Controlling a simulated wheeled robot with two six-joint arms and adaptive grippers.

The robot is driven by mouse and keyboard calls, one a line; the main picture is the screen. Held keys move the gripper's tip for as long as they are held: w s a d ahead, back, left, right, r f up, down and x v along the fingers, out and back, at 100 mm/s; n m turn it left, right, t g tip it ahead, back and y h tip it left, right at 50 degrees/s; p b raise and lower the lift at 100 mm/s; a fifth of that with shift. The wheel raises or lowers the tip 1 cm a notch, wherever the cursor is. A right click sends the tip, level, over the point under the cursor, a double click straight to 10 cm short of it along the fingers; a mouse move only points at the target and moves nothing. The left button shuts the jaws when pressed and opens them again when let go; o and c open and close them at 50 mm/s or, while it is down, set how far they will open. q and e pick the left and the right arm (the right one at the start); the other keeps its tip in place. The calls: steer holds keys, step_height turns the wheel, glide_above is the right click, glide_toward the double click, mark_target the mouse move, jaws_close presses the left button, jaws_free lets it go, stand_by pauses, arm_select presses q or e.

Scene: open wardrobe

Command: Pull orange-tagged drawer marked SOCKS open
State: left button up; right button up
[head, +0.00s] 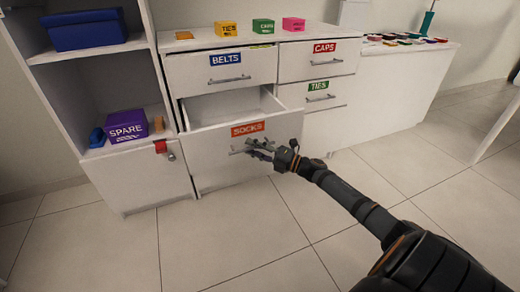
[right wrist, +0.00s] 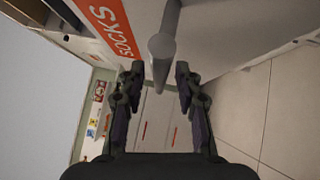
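The SOCKS drawer (head: 218,165), white with an orange tag (head: 248,128), stands pulled out, and its empty-looking inside (head: 225,105) shows from above. The orange tag also shows large in the right wrist view (right wrist: 112,25). A grey bar handle (head: 240,151) crosses the drawer front below the tag. My right gripper (head: 262,148) is at the right part of this handle. In the right wrist view the handle (right wrist: 162,48) lies between the two fingertips of the gripper (right wrist: 157,80), which stand apart with small gaps beside it. My left gripper is not in view.
A purple SPARE box (head: 127,128) sits on the left shelf. Small coloured boxes stand on top. The tiled floor (head: 235,235) in front is clear.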

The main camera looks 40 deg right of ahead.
steer(key=v, duration=1.1)
steer(key=shift+s+d, duration=0.2)
steer(key=shift+s, duration=0.15)
steer(key=shift+f, duration=0.1)
